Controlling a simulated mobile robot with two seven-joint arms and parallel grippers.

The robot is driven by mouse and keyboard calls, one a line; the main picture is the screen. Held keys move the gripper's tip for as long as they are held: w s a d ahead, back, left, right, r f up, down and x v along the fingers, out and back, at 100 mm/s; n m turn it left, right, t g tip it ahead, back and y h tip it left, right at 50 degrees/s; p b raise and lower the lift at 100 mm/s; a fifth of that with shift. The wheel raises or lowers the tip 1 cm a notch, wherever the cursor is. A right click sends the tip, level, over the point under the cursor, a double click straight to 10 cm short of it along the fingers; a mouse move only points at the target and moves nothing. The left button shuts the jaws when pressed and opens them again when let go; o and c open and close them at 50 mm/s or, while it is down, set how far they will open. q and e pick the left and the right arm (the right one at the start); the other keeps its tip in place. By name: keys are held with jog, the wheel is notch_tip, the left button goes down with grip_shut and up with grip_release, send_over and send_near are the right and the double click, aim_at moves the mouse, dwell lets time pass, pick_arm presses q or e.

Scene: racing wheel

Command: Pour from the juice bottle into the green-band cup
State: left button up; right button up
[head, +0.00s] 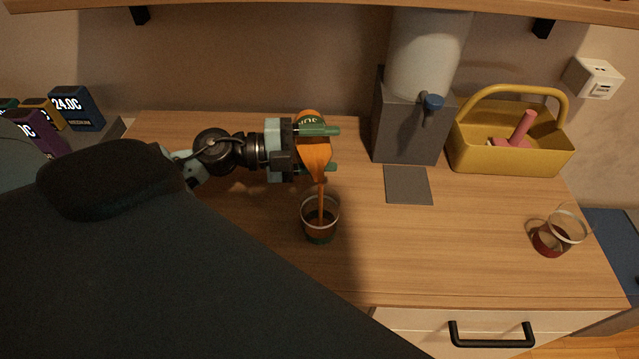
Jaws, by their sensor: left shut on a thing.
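The orange juice bottle (316,154) is in my left gripper (334,149), which is shut on it. The bottle is tipped with its neck pointing down towards the front, above a clear cup. The green-band cup (320,219) stands upright on the wooden counter just below the bottle. An orange stream runs from the bottle's mouth down into this cup. A dark green band shows near the cup's base. The liquid level inside is hard to tell. My right gripper is not in view.
A grey dispenser (405,125) with a white tank and blue tap stands at the back, beside a yellow caddy (510,150). The counter between the cups is clear.

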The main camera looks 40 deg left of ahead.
pick_arm(q)
jog(key=shift+s+d+r+m, duration=0.1)
jog(key=shift+r+m, duration=0.15)
jog(key=shift+m, duration=0.05)
dwell(1.6)
